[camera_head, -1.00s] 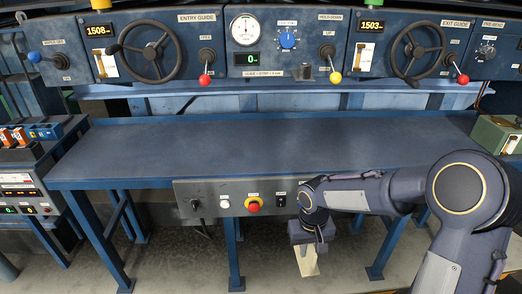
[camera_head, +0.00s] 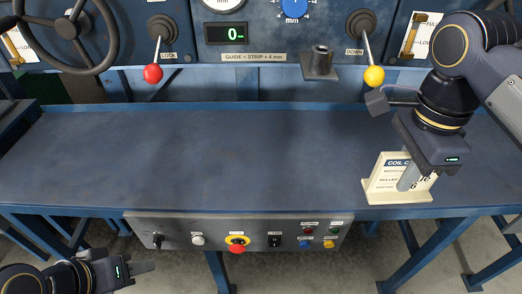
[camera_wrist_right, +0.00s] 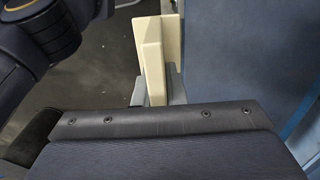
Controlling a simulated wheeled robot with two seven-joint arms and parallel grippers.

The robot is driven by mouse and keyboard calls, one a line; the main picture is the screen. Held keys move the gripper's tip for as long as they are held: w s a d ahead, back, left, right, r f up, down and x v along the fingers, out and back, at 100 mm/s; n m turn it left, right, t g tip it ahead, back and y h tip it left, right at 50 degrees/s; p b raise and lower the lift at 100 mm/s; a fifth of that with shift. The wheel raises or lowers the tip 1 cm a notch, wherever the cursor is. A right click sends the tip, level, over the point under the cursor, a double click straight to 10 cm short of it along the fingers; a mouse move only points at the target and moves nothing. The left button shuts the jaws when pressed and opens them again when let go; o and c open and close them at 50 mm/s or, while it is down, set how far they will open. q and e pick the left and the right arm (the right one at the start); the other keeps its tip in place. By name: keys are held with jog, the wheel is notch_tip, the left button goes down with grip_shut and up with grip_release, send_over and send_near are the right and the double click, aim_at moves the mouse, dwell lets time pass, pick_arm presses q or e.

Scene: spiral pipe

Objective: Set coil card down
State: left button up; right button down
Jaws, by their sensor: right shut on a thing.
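The coil card (camera_head: 382,180) is a cream card with a dark blue heading and a cream base. It stands nearly upright at the right front edge of the blue table (camera_head: 220,160). I cannot tell whether its base touches the top. My right gripper (camera_head: 410,180) is shut on the coil card from above and covers part of its text. In the right wrist view the card's cream edge (camera_wrist_right: 152,50) shows beside the grey fingers. My left gripper (camera_head: 142,267) is low at the left, in front of the table and away from the card; its jaw gap cannot be made out.
The table's middle and left are clear. A control box (camera_head: 180,231) with buttons hangs under the front edge. Behind the table are a red-knobbed lever (camera_head: 153,73), a yellow-knobbed lever (camera_head: 374,76) and a small dark metal block (camera_head: 319,65).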

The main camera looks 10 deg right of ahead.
jog(key=shift+r, duration=0.15)
jog(key=shift+d, duration=0.1)
jog(key=w+d+f, duration=0.2)
jog(key=w, duration=0.1)
jog(key=w+d+f, duration=0.2)
jog(key=w+f, duration=0.1)
jog(key=w+d+f, duration=0.3)
jog(key=w, duration=0.1)
jog(key=shift+d+f, duration=0.1)
jog(key=shift+f, duration=0.1)
jog(key=shift+w+d+f, duration=0.25)
jog(key=shift+w+f, duration=0.1)
jog(key=shift+f, duration=0.1)
jog(key=f, duration=0.3)
jog(key=shift+w+d+f, duration=0.2)
jog(key=shift+w, duration=0.05)
jog(key=shift+f, duration=0.2)
